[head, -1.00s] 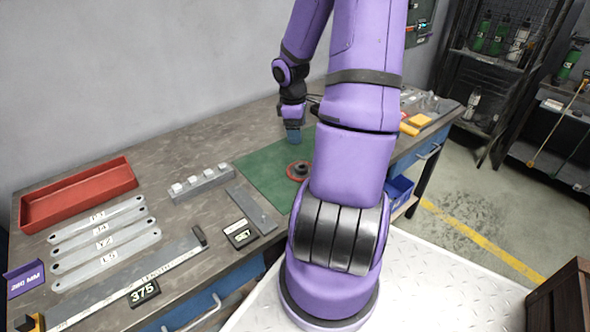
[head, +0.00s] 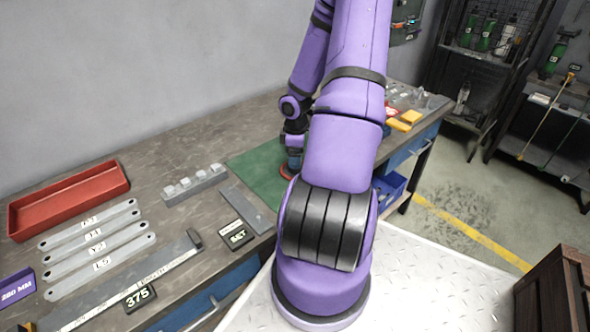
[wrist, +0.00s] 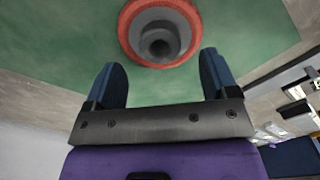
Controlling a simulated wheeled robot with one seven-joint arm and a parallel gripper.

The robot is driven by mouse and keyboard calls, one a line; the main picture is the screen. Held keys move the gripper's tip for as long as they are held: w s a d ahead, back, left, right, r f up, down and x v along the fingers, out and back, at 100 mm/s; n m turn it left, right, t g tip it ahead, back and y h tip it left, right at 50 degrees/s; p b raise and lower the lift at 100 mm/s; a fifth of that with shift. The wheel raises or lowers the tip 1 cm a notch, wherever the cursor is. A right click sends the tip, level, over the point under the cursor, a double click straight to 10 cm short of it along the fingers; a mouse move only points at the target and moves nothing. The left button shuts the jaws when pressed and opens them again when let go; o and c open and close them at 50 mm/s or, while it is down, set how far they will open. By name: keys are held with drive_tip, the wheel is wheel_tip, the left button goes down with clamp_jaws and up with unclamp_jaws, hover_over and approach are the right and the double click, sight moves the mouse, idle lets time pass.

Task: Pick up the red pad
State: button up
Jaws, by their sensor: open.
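The red pad (wrist: 159,32) is a round red disc with a stepped grey hub on top. It lies on the green mat (wrist: 245,25) in the wrist view. In the head view a sliver of the red pad (head: 286,172) shows, mostly hidden by my arm. My gripper (wrist: 162,72) is open with nothing between its two blue fingers. In the wrist view the pad sits just beyond the fingertips, about centred between them. In the head view my gripper (head: 294,161) is low over the mat at the pad, partly hidden by my arm.
A grey block with several pale pieces (head: 195,186), flat brackets (head: 100,247) and a red tray (head: 70,205) lie left on the bench. Yellow items (head: 405,120) lie at the bench's right end. A blue bin (head: 390,187) hangs below the right edge.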

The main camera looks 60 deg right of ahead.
wheel_tip(320, 180, down, 4)
drive_tip(key=shift+f, duration=0.15)
drive_tip(key=shift+w, duration=0.1)
drive_tip(key=c, duration=1.1)
drive_tip(key=shift+a+r, duration=0.1)
drive_tip(key=shift+r, duration=0.15)
